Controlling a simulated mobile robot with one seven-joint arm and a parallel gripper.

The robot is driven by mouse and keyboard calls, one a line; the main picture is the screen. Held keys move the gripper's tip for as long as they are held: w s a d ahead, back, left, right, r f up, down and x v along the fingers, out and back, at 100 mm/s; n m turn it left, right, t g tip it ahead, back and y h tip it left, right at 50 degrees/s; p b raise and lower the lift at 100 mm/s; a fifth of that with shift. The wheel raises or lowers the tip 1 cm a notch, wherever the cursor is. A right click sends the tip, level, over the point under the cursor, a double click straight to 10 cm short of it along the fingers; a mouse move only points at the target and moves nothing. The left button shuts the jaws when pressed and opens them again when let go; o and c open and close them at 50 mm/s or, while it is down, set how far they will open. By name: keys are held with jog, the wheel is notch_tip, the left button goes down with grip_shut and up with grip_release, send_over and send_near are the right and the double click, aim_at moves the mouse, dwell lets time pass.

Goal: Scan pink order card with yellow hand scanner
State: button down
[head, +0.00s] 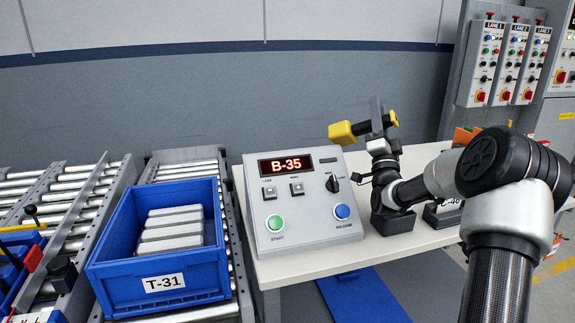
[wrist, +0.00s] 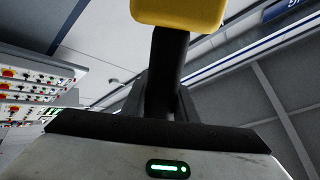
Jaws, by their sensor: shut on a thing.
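My gripper (head: 376,122) is shut on the dark handle of the yellow hand scanner (head: 342,133). It holds the scanner in the air above the back of the white table, right of the grey control box. The scanner's yellow head points left. In the wrist view the yellow hand scanner (wrist: 180,12) shows at the top, with its black handle running down between my fingers. I cannot make out a pink order card in either view. My arm hides part of the table's right side.
The grey control box (head: 303,210) reads B-35. A blue bin (head: 120,283) labelled T-31 holds pale boxes on the roller conveyor (head: 68,210). A dark stand (head: 392,221) is beside the control box. Orange items (head: 464,137) are partly behind my arm.

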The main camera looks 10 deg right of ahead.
aim_at(393, 121)
jog(key=shift+w+a+f+y, duration=0.1)
jog(key=shift+a+f+y, duration=0.05)
jog(key=shift+f, duration=0.3)
jog(key=shift+w+a+f+y, duration=0.1)
jog(key=shift+a+f+y, duration=0.05)
jog(key=shift+f, duration=0.25)
jog(key=s, duration=0.2)
jog(key=s+b, duration=0.1)
jog(key=s, duration=0.1)
jog(key=s+d+b, duration=0.1)
jog(key=s, duration=0.2)
jog(key=shift+r, duration=0.1)
jog(key=shift+s+d+r, duration=0.15)
jog(key=shift+s, duration=0.2)
